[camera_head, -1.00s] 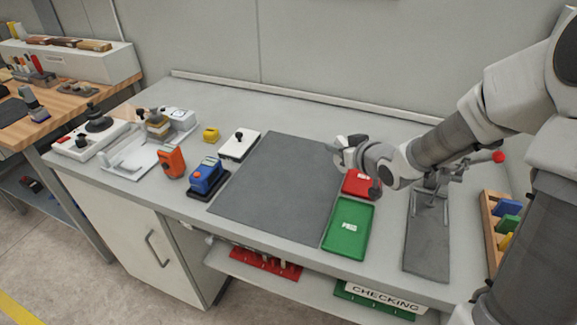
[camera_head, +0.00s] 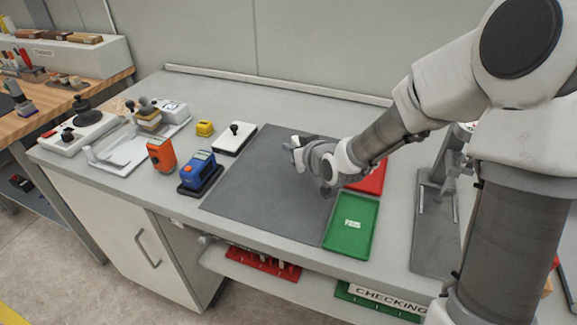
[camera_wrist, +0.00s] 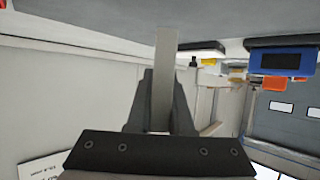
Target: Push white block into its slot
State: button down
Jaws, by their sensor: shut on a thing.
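My gripper (camera_head: 296,150) is over the dark grey mat, to the left of the red tray. In the wrist view my gripper (camera_wrist: 160,105) is shut on a pale grey-white bar-shaped block (camera_wrist: 165,75), which sticks out beyond the dark fingers. I cannot tell for sure that this is the white block. It is too small to make out clearly in the head view. No slot for it can be made out; my arm covers much of the right side.
The dark mat (camera_head: 250,190) has clear surface. A green tray (camera_head: 351,225) and a red tray (camera_head: 368,178) lie at its right. A blue device (camera_head: 198,172), an orange device (camera_head: 161,154) and a yellow block (camera_head: 205,128) stand left. A grey stand (camera_head: 434,235) is at right.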

jog(key=shift+a+f, duration=0.4)
jog(key=shift+a, duration=0.2)
jog(key=shift+f+b, duration=0.4)
jog(key=shift+f, duration=1.55)
jog(key=shift+f, duration=0.1)
jog(key=shift+f+b, duration=0.1)
jog(key=shift+b, duration=0.2)
jog(key=c, duration=0.8)
grip_release()
